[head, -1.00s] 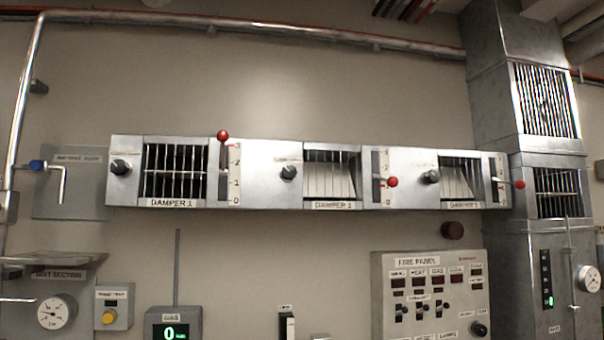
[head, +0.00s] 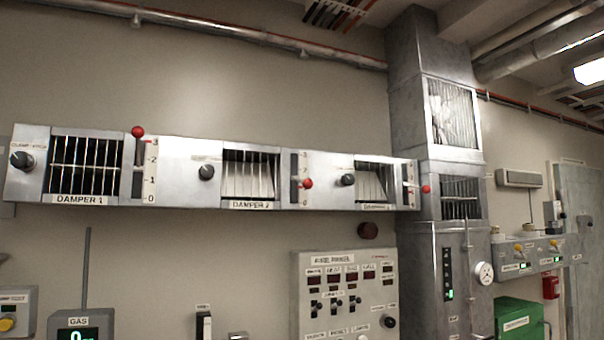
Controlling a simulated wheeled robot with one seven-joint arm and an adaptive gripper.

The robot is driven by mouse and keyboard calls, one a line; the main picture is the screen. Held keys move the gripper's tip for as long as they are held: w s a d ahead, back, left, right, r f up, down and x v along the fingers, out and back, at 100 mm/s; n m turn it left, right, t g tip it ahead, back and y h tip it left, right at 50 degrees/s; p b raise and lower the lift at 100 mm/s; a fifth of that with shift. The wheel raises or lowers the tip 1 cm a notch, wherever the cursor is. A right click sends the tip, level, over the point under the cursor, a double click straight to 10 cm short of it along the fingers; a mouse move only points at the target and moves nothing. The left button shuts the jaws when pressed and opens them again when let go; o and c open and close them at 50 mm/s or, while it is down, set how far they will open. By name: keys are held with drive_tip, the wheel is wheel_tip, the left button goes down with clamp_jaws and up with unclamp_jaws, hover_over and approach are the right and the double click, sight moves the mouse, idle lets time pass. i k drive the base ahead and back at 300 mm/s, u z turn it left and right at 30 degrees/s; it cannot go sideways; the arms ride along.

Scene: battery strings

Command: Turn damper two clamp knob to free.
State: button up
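The damper two unit is in the middle of a long metal housing on the wall in the head view. Its black clamp knob (head: 206,172) sits left of the barred damper two opening (head: 250,175). A small label above the knob is too small to read. Damper one's knob (head: 21,160) is at the far left and damper three's knob (head: 347,180) is to the right. My gripper is not in view.
Below the housing are a fire panel (head: 345,292) with switches, a gas display (head: 80,326) and a yellow-button box (head: 14,312). A metal duct column (head: 417,245) stands at the right end, with a green box (head: 519,318) beyond it. Nothing visible blocks the housing's front.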

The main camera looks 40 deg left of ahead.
sight(206, 171)
drive_tip(key=z, duration=1.45)
drive_tip(key=k, duration=1.5)
drive_tip(key=u, duration=2.4)
